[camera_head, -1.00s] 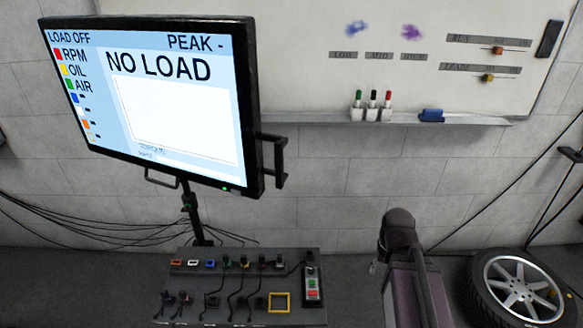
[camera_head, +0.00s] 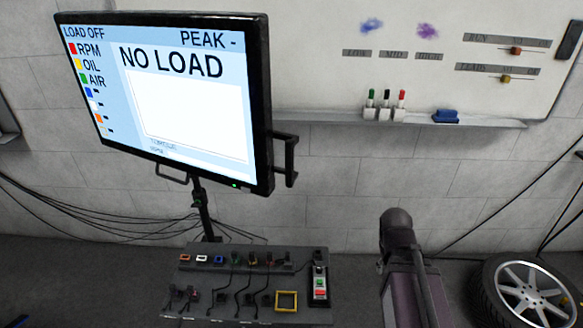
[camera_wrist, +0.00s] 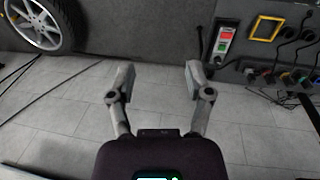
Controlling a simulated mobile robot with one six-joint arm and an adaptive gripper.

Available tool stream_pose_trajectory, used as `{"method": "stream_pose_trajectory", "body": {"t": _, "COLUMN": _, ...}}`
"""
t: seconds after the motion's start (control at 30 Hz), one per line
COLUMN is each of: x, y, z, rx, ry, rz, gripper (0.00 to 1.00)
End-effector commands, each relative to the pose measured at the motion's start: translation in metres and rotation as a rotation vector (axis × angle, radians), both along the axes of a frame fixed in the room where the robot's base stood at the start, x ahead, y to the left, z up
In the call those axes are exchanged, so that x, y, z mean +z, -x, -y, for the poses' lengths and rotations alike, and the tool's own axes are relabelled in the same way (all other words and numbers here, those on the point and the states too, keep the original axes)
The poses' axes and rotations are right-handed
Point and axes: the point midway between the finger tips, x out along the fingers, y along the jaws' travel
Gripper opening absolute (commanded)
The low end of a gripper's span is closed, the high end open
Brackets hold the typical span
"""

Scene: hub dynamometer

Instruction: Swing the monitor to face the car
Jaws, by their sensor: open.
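The monitor (camera_head: 185,95) stands on a dark post at the upper left of the head view. Its lit screen reads "NO LOAD" and is turned slightly to one side. A black handle (camera_head: 289,160) sticks out from its right edge, and a lower handle (camera_head: 172,178) hangs under it. No car is in view.
A control panel (camera_head: 250,311) with plugs, cables and a red-green switch box (camera_head: 320,284) stands below the monitor. A wheel (camera_head: 526,292) lies at the lower right. A whiteboard (camera_head: 400,50) with a marker ledge (camera_head: 490,124) is on the wall. Cables cross the floor.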

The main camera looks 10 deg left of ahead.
Motion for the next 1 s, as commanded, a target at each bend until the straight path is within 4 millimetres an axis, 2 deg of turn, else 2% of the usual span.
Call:
{"method": "stream_pose_trajectory", "body": {"t": 0.27, "x": 0.016, "y": -0.022, "z": -0.035, "rx": 0.413, "ry": 0.272, "rz": 0.049, "gripper": 0.66}}
{"method": "stream_pose_trajectory", "body": {"t": 0.57, "x": 0.047, "y": -0.044, "z": -0.087, "rx": 0.871, "ry": 0.614, "rz": 0.072, "gripper": 0.66}}
{"method": "stream_pose_trajectory", "body": {"t": 0.77, "x": 0.075, "y": -0.053, "z": -0.133, "rx": 1.159, "ry": 0.867, "rz": 0.069, "gripper": 0.66}}
{"method": "stream_pose_trajectory", "body": {"t": 1.0, "x": 0.112, "y": -0.053, "z": -0.199, "rx": 1.467, "ry": 1.205, "rz": 0.041, "gripper": 0.66}}
